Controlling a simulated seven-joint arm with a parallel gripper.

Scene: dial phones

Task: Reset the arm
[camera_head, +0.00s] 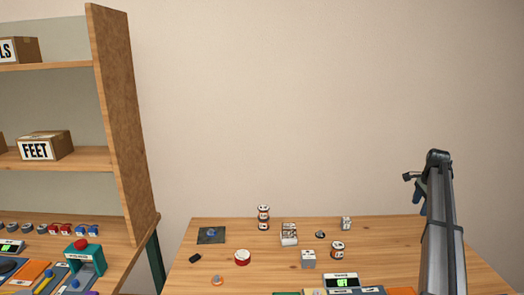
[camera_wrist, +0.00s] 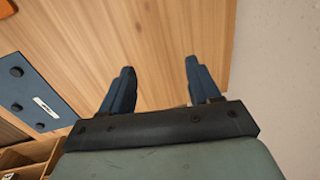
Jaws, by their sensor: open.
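My arm stands at the right side of the head view, raised above the right part of the wooden table (camera_head: 400,250). In that view my gripper (camera_head: 416,186) is a small dark shape near the arm's top, left of its joint. In the wrist view my gripper (camera_wrist: 159,80) shows two dark blue fingers spread apart, with nothing between them. Bare wood lies beyond the fingertips in that view, and I see no object touching them.
A wooden shelf (camera_head: 122,120) with labelled boxes stands left. A blue panel (camera_wrist: 32,98) shows in the wrist view.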

